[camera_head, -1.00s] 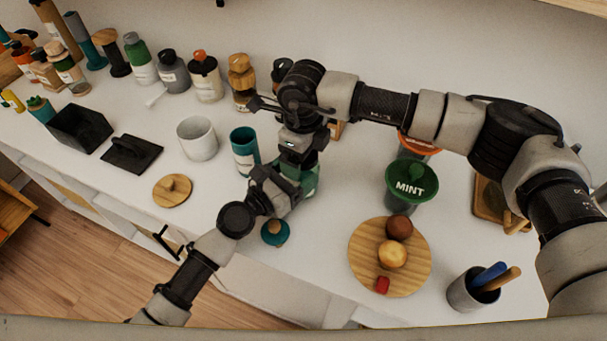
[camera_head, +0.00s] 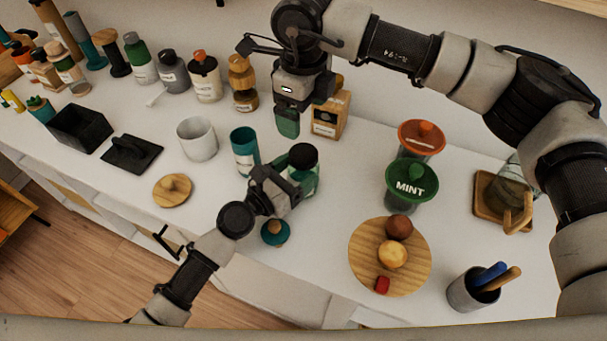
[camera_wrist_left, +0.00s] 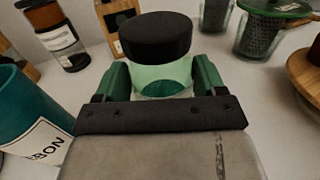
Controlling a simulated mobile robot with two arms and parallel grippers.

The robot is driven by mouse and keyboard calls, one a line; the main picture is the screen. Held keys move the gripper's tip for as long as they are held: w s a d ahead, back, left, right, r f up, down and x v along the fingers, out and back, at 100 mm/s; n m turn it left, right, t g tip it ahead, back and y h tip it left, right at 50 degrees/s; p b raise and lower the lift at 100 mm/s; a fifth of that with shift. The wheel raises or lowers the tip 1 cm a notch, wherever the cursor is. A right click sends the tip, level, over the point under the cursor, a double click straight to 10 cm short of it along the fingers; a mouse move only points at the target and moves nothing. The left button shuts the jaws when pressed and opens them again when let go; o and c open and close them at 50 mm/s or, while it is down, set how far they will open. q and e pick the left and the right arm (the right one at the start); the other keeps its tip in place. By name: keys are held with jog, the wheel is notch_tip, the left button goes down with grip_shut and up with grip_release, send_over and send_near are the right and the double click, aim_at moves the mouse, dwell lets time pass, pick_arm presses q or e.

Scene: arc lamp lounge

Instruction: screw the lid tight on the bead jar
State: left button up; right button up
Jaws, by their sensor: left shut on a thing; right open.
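The bead jar (camera_head: 306,183) is a green glass jar standing on the white counter, with teal contents showing in the left wrist view (camera_wrist_left: 163,80). A black lid (camera_head: 303,156) sits on its mouth and looks about level in the left wrist view (camera_wrist_left: 155,36). How tight it is cannot be told. My left gripper (camera_head: 289,181) is shut around the jar's body, its green fingers on either side of the glass. My right gripper (camera_head: 287,124) is open and empty, raised above and behind the jar, clear of the lid.
A teal cup (camera_head: 244,150) and white cup (camera_head: 197,140) stand left of the jar. A small teal-topped item (camera_head: 275,233) is in front. A wooden box (camera_head: 331,117) is behind; the MINT canister (camera_head: 409,184) and round wooden board (camera_head: 364,274) are right.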

jog(key=shift+r, duration=0.15)
pick_arm(q)
jog(key=o, duration=1.8)
jog(key=b+v, duration=0.1)
jog(key=v, duration=0.8)
jog(key=shift+s+a+f+b, duration=0.15)
jog(key=shift+s+a+b, duration=0.1)
jog(key=shift+b, duration=0.15)
jog(key=shift+s+a, duration=0.4)
pick_arm(e)
notch_tip(320, 180, down, 2)
pick_arm(q)
jog(key=shift+r, duration=0.3)
pick_arm(e)
jog(key=shift+r, duration=0.1)
